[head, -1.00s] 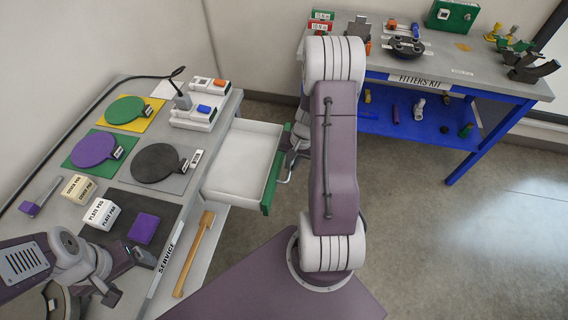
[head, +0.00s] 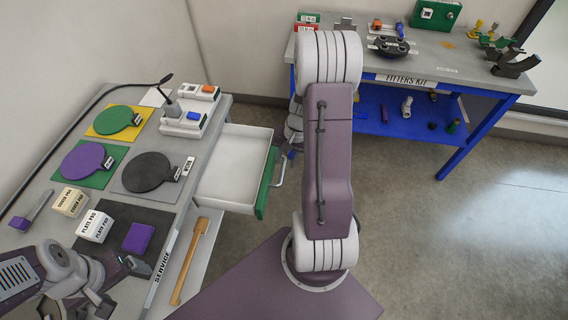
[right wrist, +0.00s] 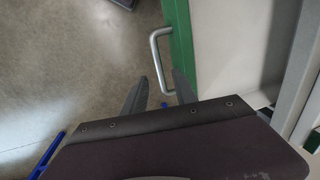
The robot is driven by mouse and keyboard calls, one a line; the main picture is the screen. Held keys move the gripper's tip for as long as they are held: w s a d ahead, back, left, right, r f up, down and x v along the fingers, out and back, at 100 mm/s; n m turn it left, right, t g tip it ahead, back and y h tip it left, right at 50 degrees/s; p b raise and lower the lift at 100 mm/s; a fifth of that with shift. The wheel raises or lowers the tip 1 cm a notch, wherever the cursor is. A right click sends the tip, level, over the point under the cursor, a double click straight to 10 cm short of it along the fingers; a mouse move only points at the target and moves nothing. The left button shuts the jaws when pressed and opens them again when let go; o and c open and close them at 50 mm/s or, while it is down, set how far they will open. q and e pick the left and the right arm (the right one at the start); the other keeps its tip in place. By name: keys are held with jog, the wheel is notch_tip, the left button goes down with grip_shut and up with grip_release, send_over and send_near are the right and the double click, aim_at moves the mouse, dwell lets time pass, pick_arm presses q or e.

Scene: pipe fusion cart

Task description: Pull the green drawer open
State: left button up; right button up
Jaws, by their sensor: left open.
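The green-fronted drawer (head: 264,190) stands pulled out from the grey bench, and its pale inside looks empty. Its metal handle (head: 280,169) is on the outer face; it also shows in the right wrist view (right wrist: 154,50). My left gripper (head: 122,285) is open and empty over the near end of the bench.
The grey bench (head: 205,150) carries green, purple and dark round plates, labelled boxes and a purple block (head: 138,237). A wooden-handled tool (head: 189,262) lies below the drawer. A blue fitters' table (head: 470,85) stands at the back right. The floor right of my arm is clear.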

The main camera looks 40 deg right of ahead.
jog(key=r, duration=0.4)
jog(key=shift+s+d+r, duration=0.2)
jog(key=shift+s+d, duration=0.05)
jog(key=shift+s, duration=0.1)
